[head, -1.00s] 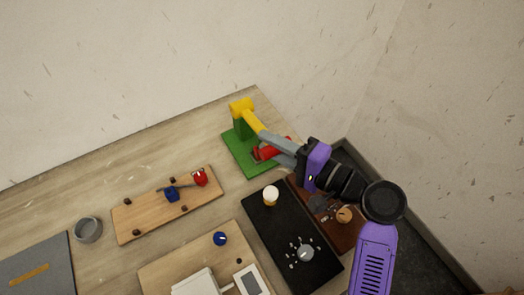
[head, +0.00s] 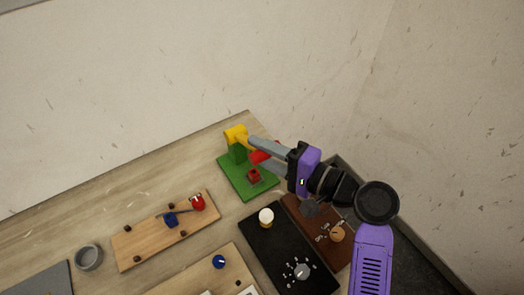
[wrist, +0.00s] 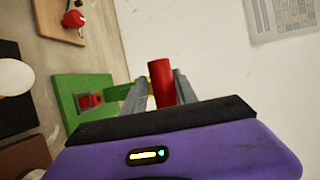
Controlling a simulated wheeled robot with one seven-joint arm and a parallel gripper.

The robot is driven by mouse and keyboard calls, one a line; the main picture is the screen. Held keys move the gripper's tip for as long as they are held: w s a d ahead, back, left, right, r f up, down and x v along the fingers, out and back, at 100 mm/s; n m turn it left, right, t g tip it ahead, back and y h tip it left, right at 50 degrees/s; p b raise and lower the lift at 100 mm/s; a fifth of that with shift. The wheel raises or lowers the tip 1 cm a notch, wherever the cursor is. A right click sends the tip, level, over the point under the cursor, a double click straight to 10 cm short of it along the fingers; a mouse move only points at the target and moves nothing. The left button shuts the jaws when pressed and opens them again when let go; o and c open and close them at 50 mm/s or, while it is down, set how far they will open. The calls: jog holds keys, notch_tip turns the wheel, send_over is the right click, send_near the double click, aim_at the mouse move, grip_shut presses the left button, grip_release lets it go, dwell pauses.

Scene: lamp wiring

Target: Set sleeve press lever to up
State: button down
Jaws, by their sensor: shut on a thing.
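The sleeve press has a green base (head: 247,186) with a green post and a yellow head (head: 236,135) at the back of the table. A small red block (head: 254,176) sits on the base. My gripper (head: 261,154) is shut on the red lever handle (head: 260,157), which stands above the base and block. In the wrist view, the red handle (wrist: 161,82) shows between my two grey fingers, with the green base (wrist: 70,95) and red block (wrist: 90,100) to its left. My fingers hide part of the lever.
A black panel (head: 258,240) with a white-topped knob (head: 266,217) and a brown panel (head: 345,262) lie in front of the press. A wooden board (head: 140,240) with red and blue parts and a grey cup (head: 88,257) are left. Walls stand behind and to the right.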

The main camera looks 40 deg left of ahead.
jog(key=shift+a+r, duration=0.15)
jog(key=shift+r, duration=0.1)
jog(key=c, duration=1.3)
grip_release()
jog(key=shift+o, duration=0.7)
jog(key=shift+a+f, duration=0.1)
jog(key=shift+f, duration=0.1)
jog(key=shift+d, duration=0.3)
jog(key=d+r+b, duration=0.1)
jog(key=d, duration=0.6)
jog(key=shift+b, duration=0.4)
jog(key=shift+w+d, duration=0.1)
jog(key=shift+w, duration=0.05)
